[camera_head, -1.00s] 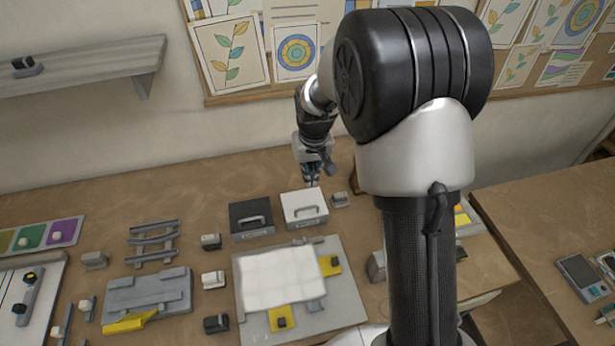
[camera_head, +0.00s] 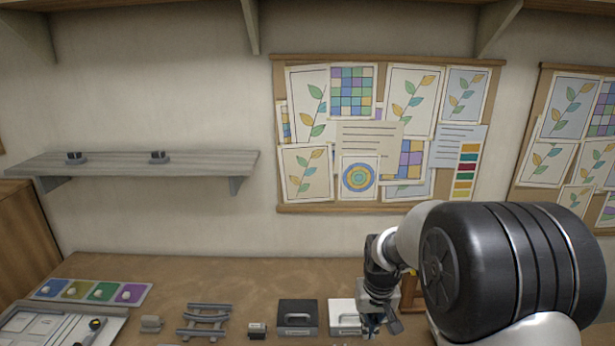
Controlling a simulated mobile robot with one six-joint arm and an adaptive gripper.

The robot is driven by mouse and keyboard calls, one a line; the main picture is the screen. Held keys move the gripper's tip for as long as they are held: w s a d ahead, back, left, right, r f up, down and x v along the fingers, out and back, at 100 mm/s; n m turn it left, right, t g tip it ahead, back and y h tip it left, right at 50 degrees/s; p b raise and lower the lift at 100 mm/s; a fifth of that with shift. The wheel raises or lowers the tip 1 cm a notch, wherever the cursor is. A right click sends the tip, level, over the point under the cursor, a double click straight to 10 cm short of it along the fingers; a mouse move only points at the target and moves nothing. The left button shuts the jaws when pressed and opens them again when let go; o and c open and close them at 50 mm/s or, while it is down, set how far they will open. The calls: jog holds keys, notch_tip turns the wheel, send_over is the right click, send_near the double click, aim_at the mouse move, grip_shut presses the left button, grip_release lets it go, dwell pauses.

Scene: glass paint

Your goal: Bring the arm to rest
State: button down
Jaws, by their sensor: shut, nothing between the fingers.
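My gripper (camera_head: 371,328) is at the lower middle of the view, at the end of my bent arm. It appears in front of the white box with a handle (camera_head: 342,318) and hides part of it. Its fingers are shut and hold nothing. I cannot tell the exact gap between the gripper and the box. A large black and white joint of my arm fills the lower right and hides the bench behind it.
A dark box with a handle (camera_head: 297,318), a grey rack (camera_head: 205,320) and a colour palette strip (camera_head: 92,292) stand on the brown bench (camera_head: 215,272). A wall shelf (camera_head: 200,168) is at left. A pinboard (camera_head: 390,208) hangs behind the arm.

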jog(key=s+r+t+b, duration=0.1)
jog(key=s+r+b, duration=0.65)
jog(key=s, duration=0.65)
jog(key=s+f+t+b, duration=0.1)
jog(key=s+b, duration=0.2)
jog(key=s, duration=1.2)
jog(key=shift+a+f+t, duration=0.15)
jog(key=shift+f+t, duration=0.15)
jog(key=shift+f, duration=0.05)
